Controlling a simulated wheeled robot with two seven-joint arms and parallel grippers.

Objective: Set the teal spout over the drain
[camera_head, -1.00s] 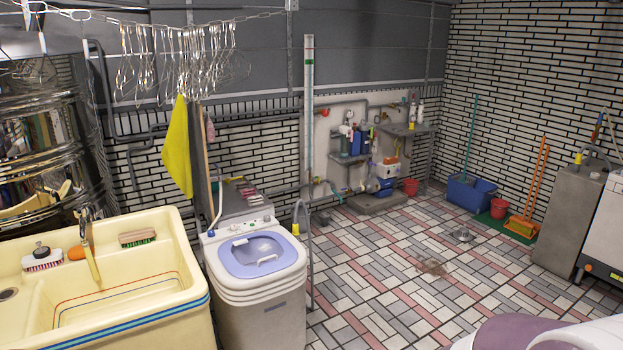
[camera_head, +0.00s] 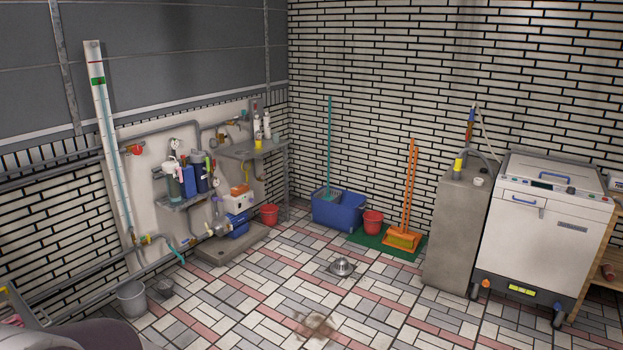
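A teal spout (camera_head: 176,251) juts out to the right and down from the pipework low on the left wall panel, beside a small yellow fitting. A round silver metal piece that looks like the floor drain (camera_head: 342,267) sits on the tiled floor near the middle. Neither of my grippers is in view. A rounded purple-grey part, perhaps my own arm, shows at the bottom left corner.
A concrete plinth (camera_head: 231,246) lies beyond. A blue tub (camera_head: 338,210) and red bucket (camera_head: 373,222) are by the back wall. A concrete pillar (camera_head: 455,235) and white machine (camera_head: 545,225) stand right. Mid-floor is open, with a brown stain.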

